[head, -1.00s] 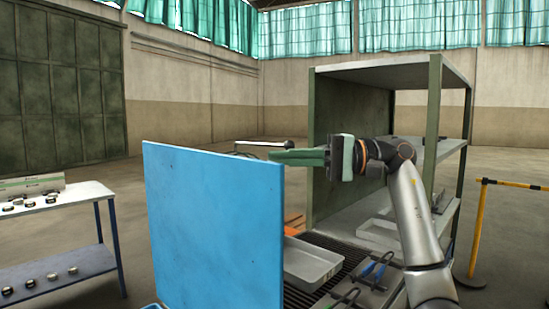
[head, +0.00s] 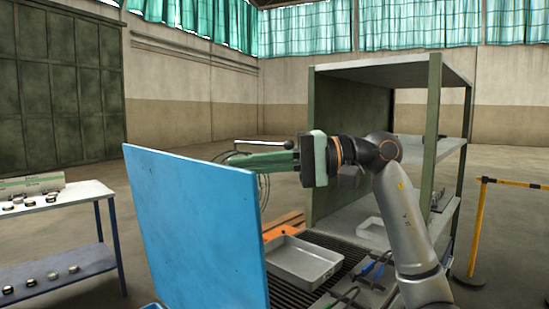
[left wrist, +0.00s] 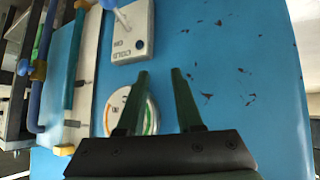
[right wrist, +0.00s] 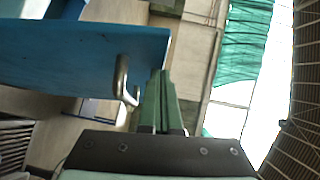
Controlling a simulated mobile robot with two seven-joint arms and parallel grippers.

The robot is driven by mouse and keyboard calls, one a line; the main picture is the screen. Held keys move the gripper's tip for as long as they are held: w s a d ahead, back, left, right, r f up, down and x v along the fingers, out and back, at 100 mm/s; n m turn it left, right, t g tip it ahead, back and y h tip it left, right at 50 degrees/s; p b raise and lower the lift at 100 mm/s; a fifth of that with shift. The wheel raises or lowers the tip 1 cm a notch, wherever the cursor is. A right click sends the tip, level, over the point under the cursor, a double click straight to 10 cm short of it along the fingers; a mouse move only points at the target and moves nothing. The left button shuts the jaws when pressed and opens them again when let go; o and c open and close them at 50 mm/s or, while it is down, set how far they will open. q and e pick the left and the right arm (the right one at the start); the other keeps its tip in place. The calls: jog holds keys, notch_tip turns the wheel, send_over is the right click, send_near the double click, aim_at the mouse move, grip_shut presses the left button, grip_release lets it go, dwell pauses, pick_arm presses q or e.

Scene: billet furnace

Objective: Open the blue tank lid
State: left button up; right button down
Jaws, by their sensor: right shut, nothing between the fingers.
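The blue tank lid (head: 195,225) stands raised as a large blue panel, leaning left in the head view. My right gripper (head: 232,160) is shut and empty, its green fingers beside the upper right edge of the lid. In the right wrist view the lid (right wrist: 70,55) carries a curved metal handle (right wrist: 121,78); the shut fingers (right wrist: 162,80) are just right of it, and I cannot tell whether they touch the lid. My left gripper (left wrist: 160,75) is open and empty in front of a blue surface (left wrist: 235,75) with a round gauge (left wrist: 150,115).
A control box marked COLD (left wrist: 132,35) and a blue pipe (left wrist: 40,65) are near the left gripper. A metal tray (head: 303,262) lies on a dark grate right of the lid. A shelf unit (head: 433,150) stands behind my right arm. A side table (head: 85,190) is left.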

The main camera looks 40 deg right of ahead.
jog(key=s+a+f+n+h+p, duration=0.1)
jog(key=a, duration=0.8)
jog(key=shift+s+a+f+g+p, duration=0.15)
jog(key=shift+g+p, duration=0.15)
jog(key=shift+p, duration=0.05)
